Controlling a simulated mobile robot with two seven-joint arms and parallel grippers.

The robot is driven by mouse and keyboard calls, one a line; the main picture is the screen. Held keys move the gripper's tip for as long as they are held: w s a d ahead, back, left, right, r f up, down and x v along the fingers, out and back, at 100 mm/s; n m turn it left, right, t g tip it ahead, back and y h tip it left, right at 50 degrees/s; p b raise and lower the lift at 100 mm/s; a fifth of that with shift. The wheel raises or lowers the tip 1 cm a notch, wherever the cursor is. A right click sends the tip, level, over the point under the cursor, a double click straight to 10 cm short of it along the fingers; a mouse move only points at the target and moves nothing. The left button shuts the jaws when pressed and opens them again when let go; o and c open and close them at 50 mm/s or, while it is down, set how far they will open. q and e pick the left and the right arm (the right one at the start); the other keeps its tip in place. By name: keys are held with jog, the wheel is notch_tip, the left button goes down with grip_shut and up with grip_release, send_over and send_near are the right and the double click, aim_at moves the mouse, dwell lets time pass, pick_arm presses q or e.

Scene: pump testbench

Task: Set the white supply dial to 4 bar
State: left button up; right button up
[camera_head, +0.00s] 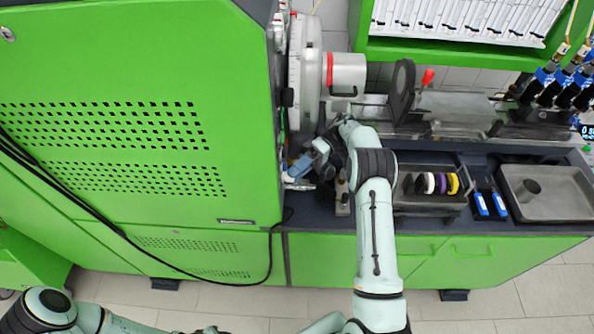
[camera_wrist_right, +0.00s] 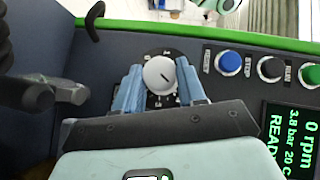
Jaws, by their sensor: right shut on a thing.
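The white supply dial (camera_wrist_right: 159,74) sits on a dark panel in the right wrist view, with a dark pointer line on its face and small marks around it. The marks are too small to read. My right gripper (camera_wrist_right: 159,86) is shut on the dial, one blue finger on each side. In the head view my right gripper (camera_head: 300,168) is at the side of the green cabinet, and the dial is hidden there. A display (camera_wrist_right: 290,140) beside the dial reads 0 rpm, 3.8 bar, 20 C and READY. My left gripper is out of view.
Blue (camera_wrist_right: 228,63), black (camera_wrist_right: 270,68) and green (camera_wrist_right: 310,75) buttons stand right of the dial. A dark lever (camera_wrist_right: 60,92) juts out at left. In the head view, the green cabinet (camera_head: 130,60) stands left and a metal tray (camera_head: 565,205) lies right.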

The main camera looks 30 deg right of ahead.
jog(key=shift+w+r, duration=0.1)
jog(key=shift+r, duration=0.05)
jog(key=o, duration=1.1)
jog(key=shift+c, duration=0.2)
